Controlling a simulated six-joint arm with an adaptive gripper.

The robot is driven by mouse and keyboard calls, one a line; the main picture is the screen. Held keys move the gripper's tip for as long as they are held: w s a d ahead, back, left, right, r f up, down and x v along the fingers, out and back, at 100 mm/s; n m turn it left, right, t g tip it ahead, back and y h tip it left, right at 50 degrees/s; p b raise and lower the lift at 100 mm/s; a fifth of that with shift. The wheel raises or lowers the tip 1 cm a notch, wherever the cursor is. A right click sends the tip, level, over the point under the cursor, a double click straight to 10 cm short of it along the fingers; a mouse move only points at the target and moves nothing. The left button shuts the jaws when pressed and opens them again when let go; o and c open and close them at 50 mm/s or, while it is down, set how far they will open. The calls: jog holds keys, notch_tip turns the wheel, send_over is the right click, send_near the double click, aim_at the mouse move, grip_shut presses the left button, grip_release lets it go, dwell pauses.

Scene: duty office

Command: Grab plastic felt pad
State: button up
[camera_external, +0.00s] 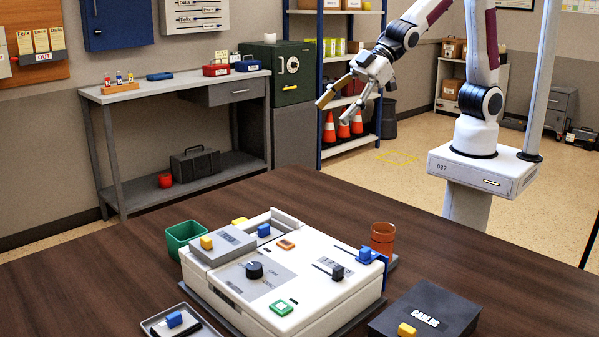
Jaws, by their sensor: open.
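I cannot tell for certain which thing is the plastic felt pad. A flat black piece (203,329) with a blue block (174,319) beside or on it lies in a grey tray (155,324) at the table's front left, cut off by the picture's bottom edge. My gripper (340,107) is open, high above the far side of the table, well away from the tray. One finger looks tan. I see nothing clearly held between the fingers.
A white device (310,303) with knobs and coloured blocks fills the middle of the brown table (80,290). Around it stand a green bin (184,238), an orange cup (383,236) and a dark box marked CABLES (425,311). The table's left part is bare.

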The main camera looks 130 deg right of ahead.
jog(key=w+d+f+t, duration=0.1)
jog(key=w+d+f, duration=0.3)
jog(key=f, duration=0.4)
jog(key=w+d+f+t+y, duration=0.1)
jog(key=w+d+f, duration=0.3)
jog(key=f, duration=0.5)
jog(key=w+d+f+t+y, duration=0.1)
jog(key=w+d+f+t, duration=0.1)
jog(key=d+f, duration=0.4)
jog(key=shift+w+f, duration=0.45)
jog(key=shift+f, duration=0.25)
jog(key=shift+w+f, duration=0.45)
jog(key=shift+f, duration=0.25)
jog(key=shift+s+f, duration=0.1)
jog(key=shift+f, duration=0.5)
jog(key=shift+x, duration=1.3)
jog(key=shift+x, duration=2.6)
